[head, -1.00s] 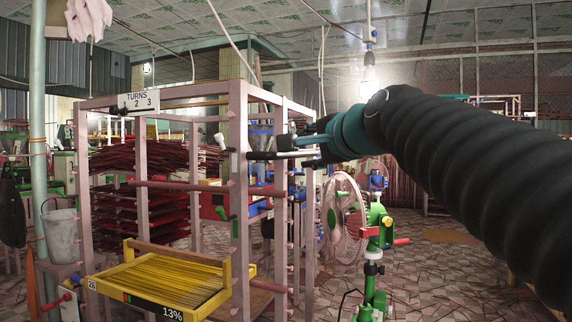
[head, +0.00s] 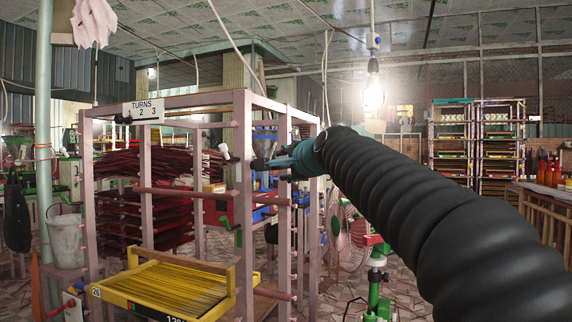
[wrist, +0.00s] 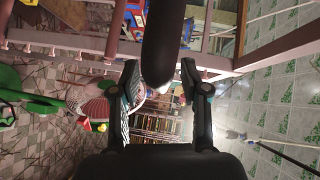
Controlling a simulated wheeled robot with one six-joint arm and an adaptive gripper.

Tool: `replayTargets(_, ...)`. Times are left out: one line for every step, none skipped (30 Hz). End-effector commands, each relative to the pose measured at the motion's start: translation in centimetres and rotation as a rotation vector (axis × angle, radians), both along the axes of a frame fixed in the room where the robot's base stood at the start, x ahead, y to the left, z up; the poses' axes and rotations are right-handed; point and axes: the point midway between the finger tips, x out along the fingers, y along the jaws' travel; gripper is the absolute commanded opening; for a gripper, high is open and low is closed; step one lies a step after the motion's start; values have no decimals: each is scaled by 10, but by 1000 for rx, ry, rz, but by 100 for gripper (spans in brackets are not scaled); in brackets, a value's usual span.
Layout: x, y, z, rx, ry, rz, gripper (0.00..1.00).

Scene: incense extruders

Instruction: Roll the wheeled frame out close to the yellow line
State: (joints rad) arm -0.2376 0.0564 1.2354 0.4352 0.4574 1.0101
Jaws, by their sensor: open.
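The wheeled frame is a tall pink metal rack (head: 243,200) left of centre in the head view, with a "TURNS 2 3" sign (head: 143,111) on its top bar. Its wheels are out of view. My gripper (head: 268,165) is at the rack's right-hand posts, at upper-middle height. In the wrist view my gripper (wrist: 162,85) is open, one finger on each side of the end of a black rounded bar (wrist: 162,40). The bar looks like a grip on the rack, but I cannot tell whether the fingers touch it. The yellow line is not in view.
A yellow tray (head: 133,252) of sticks juts from the rack's lower front. A fan (head: 350,235) and a green stand (head: 377,280) are right of the rack. Shelves (head: 500,145) and a table (head: 548,196) are at right.

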Motion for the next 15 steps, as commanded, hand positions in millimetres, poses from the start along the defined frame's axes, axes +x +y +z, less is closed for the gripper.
replayTargets(1, 1, 0, 0, 0, 0, 45)
replayTargets(2, 1, 0, 0, 0, 0, 45)
replayTargets(2, 1, 0, 0, 0, 0, 45)
replayTargets(2, 1, 0, 0, 0, 0, 45)
replayTargets(2, 1, 0, 0, 0, 0, 45)
replayTargets(2, 1, 0, 0, 0, 0, 45)
replayTargets(2, 1, 0, 0, 0, 0, 45)
replayTargets(2, 1, 0, 0, 0, 0, 45)
replayTargets(2, 1, 0, 0, 0, 0, 43)
replayTargets(2, 1, 0, 0, 0, 0, 35)
replayTargets(2, 1, 0, 0, 0, 0, 28)
replayTargets(2, 1, 0, 0, 0, 0, 18)
replayTargets(2, 1, 0, 0, 0, 0, 10)
replayTargets(2, 1, 0, 0, 0, 0, 3)
replayTargets(2, 1, 0, 0, 0, 0, 0)
